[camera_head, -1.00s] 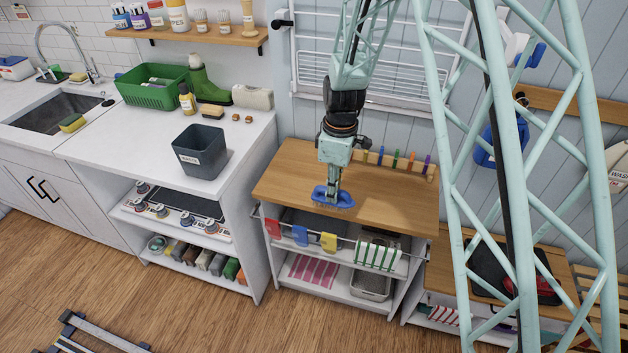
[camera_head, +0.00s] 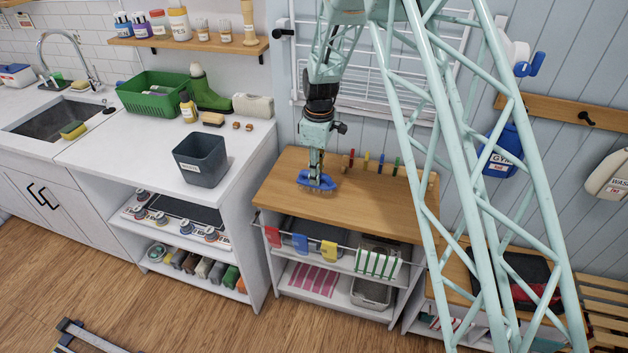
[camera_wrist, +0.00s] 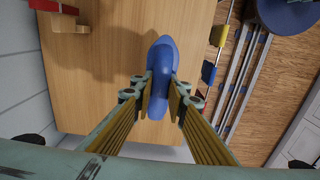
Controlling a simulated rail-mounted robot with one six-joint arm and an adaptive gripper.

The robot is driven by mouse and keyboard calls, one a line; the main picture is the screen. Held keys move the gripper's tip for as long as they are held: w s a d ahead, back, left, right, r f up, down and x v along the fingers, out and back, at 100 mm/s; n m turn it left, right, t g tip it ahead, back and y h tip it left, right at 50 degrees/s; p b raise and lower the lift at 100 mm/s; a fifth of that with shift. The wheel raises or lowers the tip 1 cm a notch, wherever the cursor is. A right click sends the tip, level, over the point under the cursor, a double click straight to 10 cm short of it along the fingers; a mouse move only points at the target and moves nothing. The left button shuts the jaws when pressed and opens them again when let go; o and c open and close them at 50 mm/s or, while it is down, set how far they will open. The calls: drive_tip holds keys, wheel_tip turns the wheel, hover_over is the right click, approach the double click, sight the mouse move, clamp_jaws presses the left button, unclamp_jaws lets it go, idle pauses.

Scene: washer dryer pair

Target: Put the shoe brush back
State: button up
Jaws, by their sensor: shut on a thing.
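My gripper (camera_head: 316,168) is shut on a blue brush (camera_head: 316,182) over the left half of a wooden worktop (camera_head: 385,215). In the wrist view the blue brush (camera_wrist: 162,55) is a long, rounded blue shape pinched between the two fingers. Its underside is hidden there. Its shadow falls to one side on the wood. I cannot tell whether it touches the worktop. A tan and dark block, perhaps a brush or sponge (camera_head: 213,119), lies on the white counter. Several brush-like blocks (camera_head: 204,266) stand in a row on the low shelf under that counter.
A grey bin (camera_head: 200,162), a green basket (camera_head: 157,95) and a green boot (camera_head: 209,92) stand on the white counter (camera_head: 125,160). Coloured pegs (camera_head: 367,161) line the worktop's back. Coloured clips (camera_head: 300,241) hang on the front rail. The worktop's right part is clear.

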drive_tip(key=shift+w+a, duration=0.3)
drive_tip(key=shift+w, duration=0.3)
drive_tip(key=shift+w+a, duration=0.1)
drive_tip(key=shift+w, duration=0.1)
drive_tip(key=shift+f, duration=1.85)
drive_tip(key=shift+f+b, duration=0.15)
drive_tip(key=shift+b, duration=0.15)
drive_tip(key=o, duration=0.8)
drive_tip(key=shift+r+p, duration=0.55)
drive_tip(key=shift+r, duration=5.6)
